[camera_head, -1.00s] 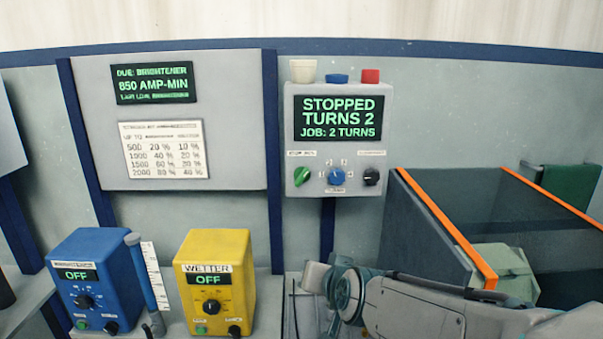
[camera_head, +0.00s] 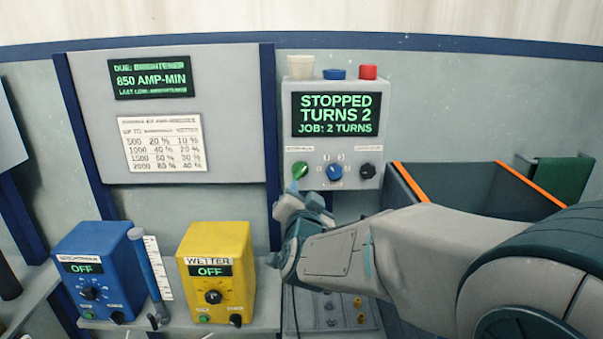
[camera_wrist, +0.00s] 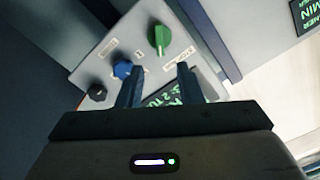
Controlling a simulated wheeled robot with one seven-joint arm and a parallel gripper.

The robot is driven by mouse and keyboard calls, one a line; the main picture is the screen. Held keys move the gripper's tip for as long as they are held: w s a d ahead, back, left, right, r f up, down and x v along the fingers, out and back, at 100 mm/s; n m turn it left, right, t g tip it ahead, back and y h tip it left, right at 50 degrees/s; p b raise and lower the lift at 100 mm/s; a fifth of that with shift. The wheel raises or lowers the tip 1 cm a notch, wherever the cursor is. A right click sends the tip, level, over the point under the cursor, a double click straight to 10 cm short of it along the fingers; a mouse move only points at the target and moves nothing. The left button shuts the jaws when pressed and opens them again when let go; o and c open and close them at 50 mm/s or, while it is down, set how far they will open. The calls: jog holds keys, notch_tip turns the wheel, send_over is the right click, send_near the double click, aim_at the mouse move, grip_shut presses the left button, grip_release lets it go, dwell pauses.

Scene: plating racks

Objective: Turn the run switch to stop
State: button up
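The control box (camera_head: 333,85) on the wall has a screen (camera_head: 337,115) reading "STOPPED, TURNS 2, JOB: 2 TURNS". Below it are a green knob (camera_head: 300,170) at left, a blue knob (camera_head: 334,172) in the middle and a black knob (camera_head: 367,171) at right. Their small labels are too blurred to tell which is the run switch. My gripper (camera_head: 293,188) is just below the green knob. In the wrist view my gripper (camera_wrist: 157,72) is open and empty; the green knob (camera_wrist: 159,38) stands beyond the fingertips, apparently clear of them. The blue knob (camera_wrist: 122,69) is beside the left finger.
White, blue and red caps (camera_head: 335,73) sit on top of the control box. A blue dosing box (camera_head: 98,262) and a yellow "WETTER" box (camera_head: 217,270), both showing OFF, stand on the ledge at left. An orange-edged tank (camera_head: 410,180) is at right, partly behind my arm.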

aim_at(301, 173)
jog(key=w+p, duration=0.2)
jog(key=w, duration=0.7)
jog(key=shift+w, duration=0.2)
grip_shut()
